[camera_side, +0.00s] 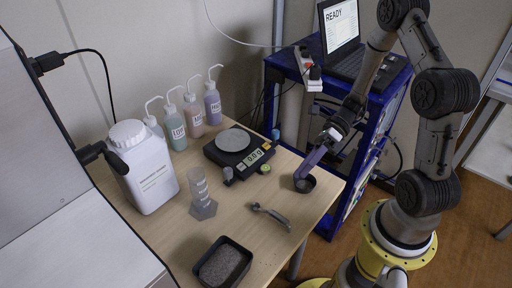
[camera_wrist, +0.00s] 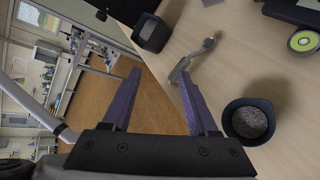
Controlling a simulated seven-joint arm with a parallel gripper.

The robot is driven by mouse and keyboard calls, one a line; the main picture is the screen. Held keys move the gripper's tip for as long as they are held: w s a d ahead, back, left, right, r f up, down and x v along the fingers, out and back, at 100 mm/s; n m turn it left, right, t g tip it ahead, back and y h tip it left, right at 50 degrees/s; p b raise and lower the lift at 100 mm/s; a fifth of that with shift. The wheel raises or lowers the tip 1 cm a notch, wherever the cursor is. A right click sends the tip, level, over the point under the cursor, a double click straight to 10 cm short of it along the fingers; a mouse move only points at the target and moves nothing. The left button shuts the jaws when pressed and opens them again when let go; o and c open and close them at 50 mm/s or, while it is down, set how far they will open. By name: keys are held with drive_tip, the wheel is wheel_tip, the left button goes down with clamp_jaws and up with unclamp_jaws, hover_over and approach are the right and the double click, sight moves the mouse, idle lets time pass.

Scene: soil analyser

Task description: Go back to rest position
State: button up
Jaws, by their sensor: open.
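My gripper (camera_side: 306,170) is at the right end of the wooden table, low beside a small dark cup (camera_side: 305,184). In the wrist view its two purple fingers (camera_wrist: 160,92) are spread apart with nothing between them. The cup (camera_wrist: 237,108) stands just to the right of the fingers in that view and holds grey granular material. I cannot tell from the side view whether a finger touches the cup.
A metal scoop (camera_side: 270,215) lies on the table (camera_side: 241,197). A dark soil box (camera_side: 246,262) is at the front. A scale (camera_side: 240,150), a graduated cylinder (camera_side: 201,195), a white jug (camera_side: 150,175) and several wash bottles (camera_side: 212,103) stand behind. A blue cart (camera_side: 375,120) stands at the right.

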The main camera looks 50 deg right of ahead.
drive_tip(key=s+a+r+n+g+h, duration=0.1)
drive_tip(key=s+a+r+n+h, duration=0.2)
drive_tip(key=r+n, duration=0.45)
drive_tip(key=s+a+r+n+h, duration=0.2)
drive_tip(key=a+r+n+h, duration=0.15)
drive_tip(key=r+n, duration=0.4)
drive_tip(key=s+d+r+n+t+h, duration=0.5)
drive_tip(key=n+h, duration=0.1)
drive_tip(key=n, duration=0.9)
drive_tip(key=shift+d+n, duration=0.3)
